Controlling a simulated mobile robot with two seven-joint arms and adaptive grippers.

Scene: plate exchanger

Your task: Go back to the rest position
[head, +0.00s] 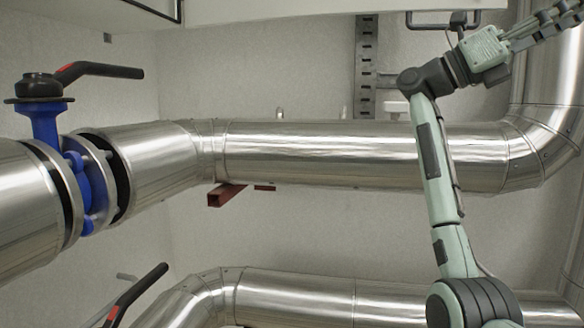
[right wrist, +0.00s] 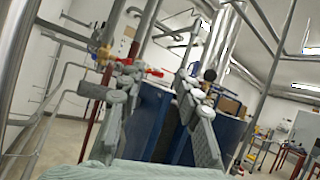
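My right arm rises in front of the pipes in the head view. Its gripper (head: 550,26) points to the upper right, at the picture's edge, and its tips are partly cut off. In the right wrist view the two grey fingers of this gripper (right wrist: 157,78) stand apart with nothing between them. My left gripper is not in view.
A thick metal pipe (head: 320,150) crosses behind my right arm and bends upward at the right. A blue valve (head: 45,122) with a black handle (head: 97,70) sits at the left. A lower pipe (head: 290,298) runs below. The wrist view shows blue tanks (right wrist: 150,125).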

